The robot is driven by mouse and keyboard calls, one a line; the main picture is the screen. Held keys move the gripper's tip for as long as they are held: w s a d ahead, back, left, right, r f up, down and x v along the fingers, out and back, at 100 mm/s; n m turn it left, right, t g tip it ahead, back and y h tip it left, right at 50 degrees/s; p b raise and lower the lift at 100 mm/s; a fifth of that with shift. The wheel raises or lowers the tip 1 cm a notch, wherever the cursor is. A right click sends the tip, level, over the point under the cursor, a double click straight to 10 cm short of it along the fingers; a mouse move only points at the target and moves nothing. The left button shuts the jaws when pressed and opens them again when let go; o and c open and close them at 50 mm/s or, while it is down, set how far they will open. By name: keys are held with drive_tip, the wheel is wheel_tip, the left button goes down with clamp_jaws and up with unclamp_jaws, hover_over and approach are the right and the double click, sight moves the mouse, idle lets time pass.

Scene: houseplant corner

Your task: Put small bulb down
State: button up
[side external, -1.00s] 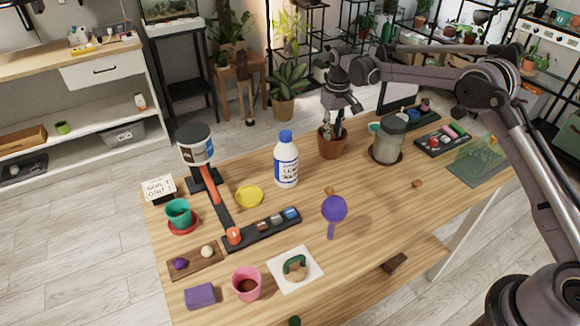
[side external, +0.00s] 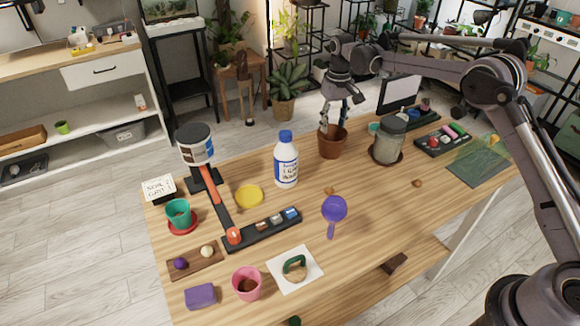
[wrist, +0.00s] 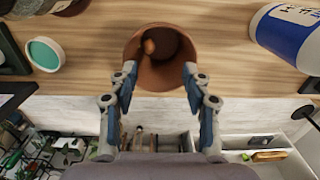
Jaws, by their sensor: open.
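The terracotta pot (side external: 332,148) stands near the back edge of the table. In the wrist view the pot (wrist: 133,73) is ahead of my fingers with its mouth in view. A small brown bulb (wrist: 150,46) shows inside the pot, near its inner wall and apart from my fingers. My gripper (side external: 333,122) is just above the pot with its fingers pointing down. In the wrist view my gripper (wrist: 158,78) is open, its fingertips spread on either side of the pot's near rim, with nothing between them. The side view hides the pot's inside.
A white bottle with a blue cap (side external: 286,162) stands left of the pot. A lidded jar (side external: 388,144) stands on its right. A purple scoop (side external: 334,210) and a small brown lump (side external: 417,183) lie nearer the front. The wood between them is mostly clear.

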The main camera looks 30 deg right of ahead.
wheel_tip(320, 180, up, 4)
drive_tip(key=shift+r, duration=0.1)
idle(0.4)
drive_tip(key=s+a+r+t, duration=0.1)
drive_tip(key=s+r+t, duration=0.2)
drive_tip(key=s+r, duration=1.05)
drive_tip(key=s+f+t, duration=0.2)
drive_tip(key=s+f, duration=0.1)
drive_tip(key=s, duration=0.7)
drive_tip(key=s+a+f+t, duration=0.1)
drive_tip(key=s+f, duration=0.3)
drive_tip(key=s, duration=0.6)
drive_tip(key=shift+s+t, duration=0.15)
drive_tip(key=shift+t, duration=0.45)
